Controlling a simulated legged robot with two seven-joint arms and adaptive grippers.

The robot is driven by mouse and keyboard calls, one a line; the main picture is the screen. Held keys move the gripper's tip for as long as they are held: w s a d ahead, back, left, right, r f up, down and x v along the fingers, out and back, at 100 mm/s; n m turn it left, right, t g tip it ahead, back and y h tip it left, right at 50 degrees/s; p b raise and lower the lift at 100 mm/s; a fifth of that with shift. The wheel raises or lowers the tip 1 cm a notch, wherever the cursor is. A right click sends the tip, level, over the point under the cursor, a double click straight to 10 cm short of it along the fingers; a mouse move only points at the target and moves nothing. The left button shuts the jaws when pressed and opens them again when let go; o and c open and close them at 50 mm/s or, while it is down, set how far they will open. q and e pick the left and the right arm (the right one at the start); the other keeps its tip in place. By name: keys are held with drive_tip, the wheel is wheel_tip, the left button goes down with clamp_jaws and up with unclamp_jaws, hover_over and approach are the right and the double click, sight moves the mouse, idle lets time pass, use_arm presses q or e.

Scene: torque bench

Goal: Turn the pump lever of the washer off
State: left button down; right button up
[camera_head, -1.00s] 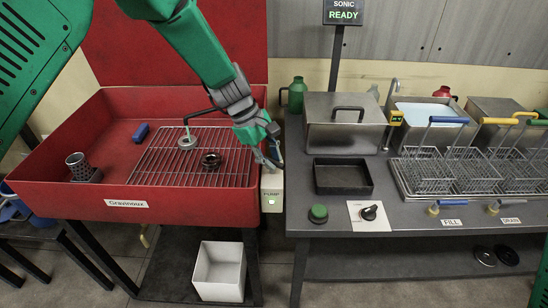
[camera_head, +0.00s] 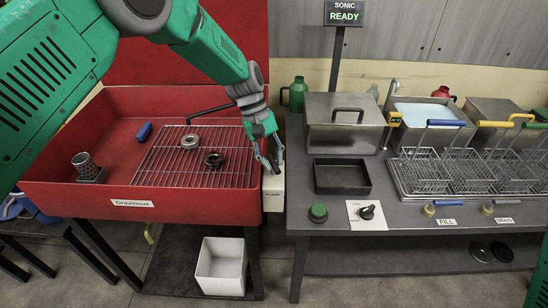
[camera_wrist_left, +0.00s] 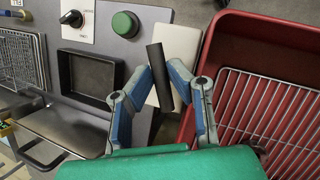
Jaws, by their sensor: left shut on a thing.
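The washer (camera_head: 150,207) is a red open basin with a raised red lid and a wire rack, at the left in the head view. The white pump box (camera_head: 273,194) sits at its right front corner and also shows in the left wrist view (camera_wrist_left: 180,42). The pump lever (camera_wrist_left: 160,78) is a dark bar, tilted in the left wrist view, in front of the white box. My left gripper (camera_head: 276,166) is over the box, its blue-grey fingers shut on the lever from both sides. The lever is mostly hidden in the head view. My right gripper is out of view.
A round part (camera_head: 190,141) and a dark ring (camera_head: 213,159) lie on the rack. The grey bench at right holds a black tray (camera_head: 342,176), green button (camera_head: 318,212), dark knob (camera_head: 367,211) and wire baskets. A white bin (camera_head: 221,266) stands below.

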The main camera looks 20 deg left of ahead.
use_arm(q)
drive_tip(key=shift+w+a+r+m+g+y, duration=0.15)
drive_tip(key=shift+m+g+y, duration=0.2)
drive_tip(key=shift+m, duration=0.75)
drive_tip(key=shift+w+m+g+y, duration=0.15)
drive_tip(key=shift+m+g+y, duration=0.15)
drive_tip(key=shift+m, duration=0.8)
drive_tip(key=c, duration=1.6)
unclamp_jaws()
drive_tip(key=shift+o, duration=0.3)
drive_tip(key=shift+w, duration=0.1)
